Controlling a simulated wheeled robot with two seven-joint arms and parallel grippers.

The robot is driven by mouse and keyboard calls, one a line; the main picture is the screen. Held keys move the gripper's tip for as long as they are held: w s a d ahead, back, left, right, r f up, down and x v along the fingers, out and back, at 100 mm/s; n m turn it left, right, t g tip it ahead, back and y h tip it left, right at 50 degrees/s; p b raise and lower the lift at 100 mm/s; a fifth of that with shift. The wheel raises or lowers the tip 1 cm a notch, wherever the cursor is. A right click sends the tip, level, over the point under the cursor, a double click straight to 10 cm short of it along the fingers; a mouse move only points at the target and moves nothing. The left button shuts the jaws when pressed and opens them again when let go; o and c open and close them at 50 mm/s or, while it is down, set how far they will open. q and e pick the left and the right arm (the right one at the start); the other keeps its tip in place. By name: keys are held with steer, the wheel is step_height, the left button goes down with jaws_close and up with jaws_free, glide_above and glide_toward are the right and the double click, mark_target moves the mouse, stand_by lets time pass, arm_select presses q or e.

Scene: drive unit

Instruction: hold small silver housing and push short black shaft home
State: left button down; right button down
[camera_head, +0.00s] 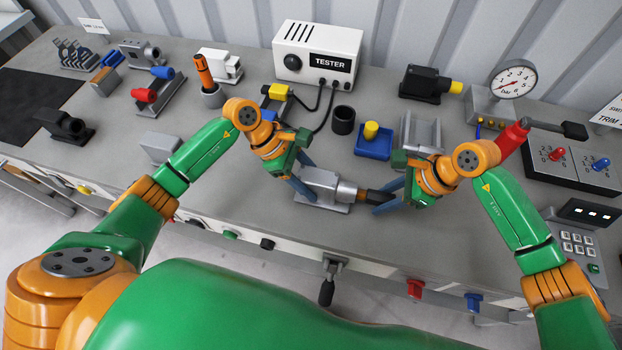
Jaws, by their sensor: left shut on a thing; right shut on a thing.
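The small silver housing (326,187) sits on the bench near its front edge, with a round boss at its right end. My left gripper (303,180) is shut on the left part of the housing. The short black shaft (377,196) lies in line with the boss, its left end at a brownish ring on the boss. I cannot tell how deep the shaft sits. My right gripper (388,199) is shut on the shaft's right part, which its fingers partly hide.
Behind are the white tester (318,52), a black cup (343,120), a blue block with a yellow knob (373,143) and a grey channelled block (421,130). A pressure gauge (512,80) and switch panel stand right. The bench strip just behind the housing is clear.

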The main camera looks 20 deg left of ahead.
steer(key=shift+a, duration=0.95)
steer(key=shift+c, duration=2.1)
jaws_free()
steer(key=v, duration=1.2)
steer(key=shift+d, duration=0.1)
